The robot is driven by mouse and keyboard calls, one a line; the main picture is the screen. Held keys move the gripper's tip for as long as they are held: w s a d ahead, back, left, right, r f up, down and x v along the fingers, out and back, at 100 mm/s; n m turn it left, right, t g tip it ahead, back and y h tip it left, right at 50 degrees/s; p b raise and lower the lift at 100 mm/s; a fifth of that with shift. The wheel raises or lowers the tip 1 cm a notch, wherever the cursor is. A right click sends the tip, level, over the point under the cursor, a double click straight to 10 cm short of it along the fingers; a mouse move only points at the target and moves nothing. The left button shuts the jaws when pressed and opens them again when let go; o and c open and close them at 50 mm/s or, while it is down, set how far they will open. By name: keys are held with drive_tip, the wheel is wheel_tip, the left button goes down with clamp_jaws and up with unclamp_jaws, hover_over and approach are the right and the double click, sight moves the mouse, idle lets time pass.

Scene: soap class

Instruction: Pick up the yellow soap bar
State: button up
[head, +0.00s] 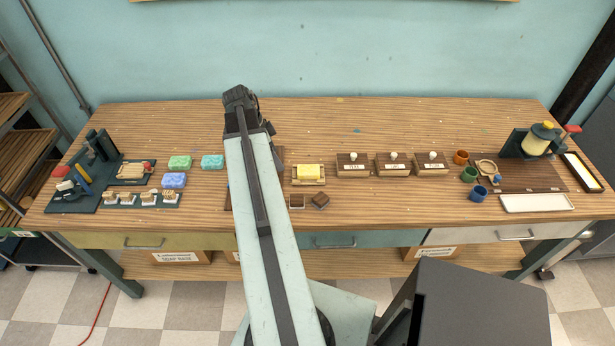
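The yellow soap bar (310,171) lies on a small wooden tray (308,183) near the middle of the long wooden table. My arm reaches up the picture to the left of the soap, with its dark joint over the back of the table. My gripper's fingers cannot be made out; the arm hides that region. The soap is fully visible and nothing touches it from above.
Green (180,162), teal (212,161) and blue (173,180) bars lie left of my arm. Lidded wooden boxes (353,164) stand right of the soap. The table (400,120) is clear behind.

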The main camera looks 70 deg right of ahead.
sight(308, 169)
drive_tip(key=s+d+m, duration=0.1)
drive_tip(key=s, duration=0.1)
drive_tip(key=s+d+m, duration=0.1)
drive_tip(key=s, duration=0.2)
drive_tip(key=s+d+m, duration=0.1)
drive_tip(key=s+d, duration=0.1)
drive_tip(key=shift+s+f+m+g, duration=0.1)
drive_tip(key=shift+s+m+g, duration=0.05)
drive_tip(key=shift+m+g, duration=0.2)
drive_tip(key=b+x, duration=0.5)
drive_tip(key=w+b+x, duration=0.1)
drive_tip(key=b+x, duration=0.2)
drive_tip(key=shift+f, duration=0.25)
drive_tip(key=shift+r, duration=0.15)
drive_tip(key=c, duration=1.5)
wheel_tip(308, 169, up, 10)
drive_tip(key=p, duration=1)
